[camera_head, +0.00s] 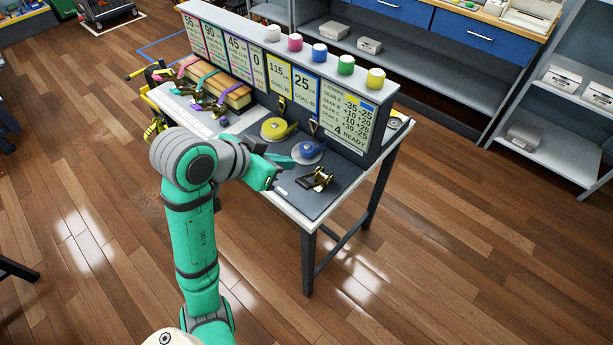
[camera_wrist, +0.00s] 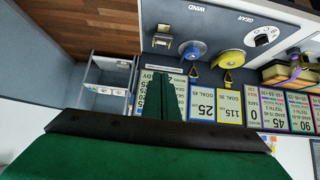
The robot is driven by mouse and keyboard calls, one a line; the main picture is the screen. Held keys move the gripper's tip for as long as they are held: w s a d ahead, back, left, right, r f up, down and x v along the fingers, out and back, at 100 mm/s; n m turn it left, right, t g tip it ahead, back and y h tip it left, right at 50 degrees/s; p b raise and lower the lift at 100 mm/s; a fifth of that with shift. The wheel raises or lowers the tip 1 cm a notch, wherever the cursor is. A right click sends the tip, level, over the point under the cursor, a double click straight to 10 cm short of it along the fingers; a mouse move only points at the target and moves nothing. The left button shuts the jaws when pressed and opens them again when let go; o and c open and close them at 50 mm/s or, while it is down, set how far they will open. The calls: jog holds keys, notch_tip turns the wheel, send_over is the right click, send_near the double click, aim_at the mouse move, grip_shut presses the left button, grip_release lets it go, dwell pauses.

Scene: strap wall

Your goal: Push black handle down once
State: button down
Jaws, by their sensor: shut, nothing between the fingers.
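A small black-and-brass ratchet handle (camera_head: 318,179) sits on the grey table top near the front right corner. In the wrist view the handle (camera_wrist: 162,39) is at the top centre, beside the "WIND" label. My gripper (camera_head: 286,161) is above the table, left of the handle and near the blue reel, apart from the handle. In the wrist view my green gripper fingers (camera_wrist: 163,92) are shut together and empty, below the handle in the picture. My arm hides part of the table's front left.
A blue reel (camera_head: 307,151) and a yellow reel (camera_head: 277,130) lie behind my gripper. The upright sign board (camera_head: 348,116) stands along the back, with coloured knobs on top. Strapped wooden blocks (camera_head: 222,89) are at left. A round gear dial (camera_wrist: 262,36) shows in the wrist view.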

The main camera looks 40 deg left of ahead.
jog(key=shift+w+f, duration=0.1)
send_over(301, 183)
jog(key=w, duration=0.1)
notch_tip(301, 183, down, 6)
jog(key=shift+w+d+f, duration=0.1)
jog(key=shift+w+f, duration=0.05)
jog(key=shift+f, duration=0.05)
jog(key=f, duration=0.2)
jog(key=shift+s+f, duration=0.35)
jog(key=shift+f, duration=0.05)
jog(key=shift+s+f, duration=0.45)
jog(key=shift+f, duration=0.05)
jog(key=shift+w, duration=0.1)
